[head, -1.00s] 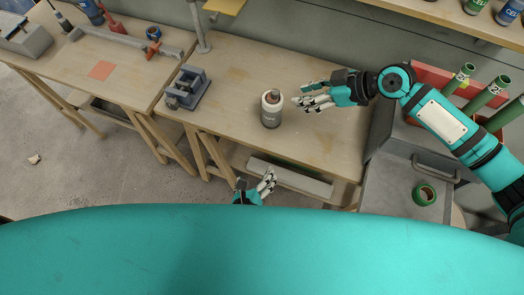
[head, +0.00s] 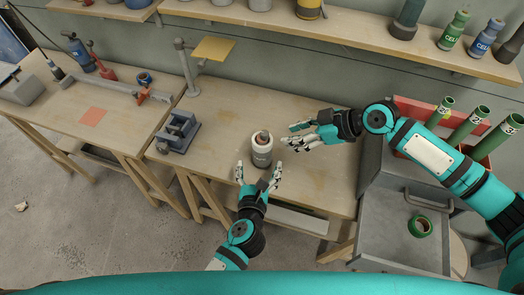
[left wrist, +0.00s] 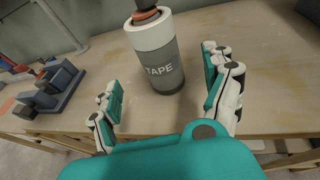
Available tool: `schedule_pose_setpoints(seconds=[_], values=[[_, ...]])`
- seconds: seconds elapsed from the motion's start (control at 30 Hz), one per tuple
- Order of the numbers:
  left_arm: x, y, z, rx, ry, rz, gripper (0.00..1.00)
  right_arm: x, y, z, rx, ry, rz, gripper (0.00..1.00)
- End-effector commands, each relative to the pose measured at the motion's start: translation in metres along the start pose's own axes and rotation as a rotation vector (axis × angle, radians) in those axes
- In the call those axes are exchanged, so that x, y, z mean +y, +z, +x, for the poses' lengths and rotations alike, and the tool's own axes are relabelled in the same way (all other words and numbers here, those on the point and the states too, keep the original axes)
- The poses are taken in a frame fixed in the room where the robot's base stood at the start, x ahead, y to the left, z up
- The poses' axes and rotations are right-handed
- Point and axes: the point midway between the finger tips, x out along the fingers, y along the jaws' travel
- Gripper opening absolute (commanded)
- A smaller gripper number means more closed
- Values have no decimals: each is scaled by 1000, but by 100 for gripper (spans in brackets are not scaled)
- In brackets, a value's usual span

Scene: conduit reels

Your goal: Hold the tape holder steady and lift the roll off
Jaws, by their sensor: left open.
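The tape holder (head: 262,156) is a grey cylinder with a white upper part, standing upright on the workbench. In the left wrist view its grey body (left wrist: 165,70) reads "TAPE", and an orange-red piece (left wrist: 146,16) sits around the dark post at its top. I cannot tell which part is the roll. My left gripper (head: 258,172) is open at the near side of the holder, fingers spread either side of its line; they do not close on it. My right gripper (head: 290,136) is just right of the holder's top, fingers apart, apparently empty.
A grey vise (head: 178,132) stands on the bench to the left. The bench top around the holder is clear.

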Motion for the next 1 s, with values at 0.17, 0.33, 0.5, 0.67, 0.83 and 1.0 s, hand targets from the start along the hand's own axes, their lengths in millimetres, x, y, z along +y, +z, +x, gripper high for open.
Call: schedule_pose_setpoints(seconds=[0.17, 0.33, 0.5, 0.67, 0.83, 1.0], values=[[0, 0, 37, -1, 1, 0, 84, 0, 0, 0, 0, 0, 0, 38], [0, 0, 63, 0, 1, 0, 84, 0, 0, 0, 0, 0, 0, 38], [0, 0, 78, 0, 0, 0, 84, 0, 0, 0, 0, 0, 0, 38], [0, -1, 82, 2, 0, -1, 84, 0, 0, 0, 0, 0, 0, 38], [0, -1, 82, 1, 0, -1, 84, 0, 0, 0, 0, 0, 0, 38], [0, -1, 81, 1, 0, -1, 65, 0, 0, 0, 0, 0, 0, 38]])
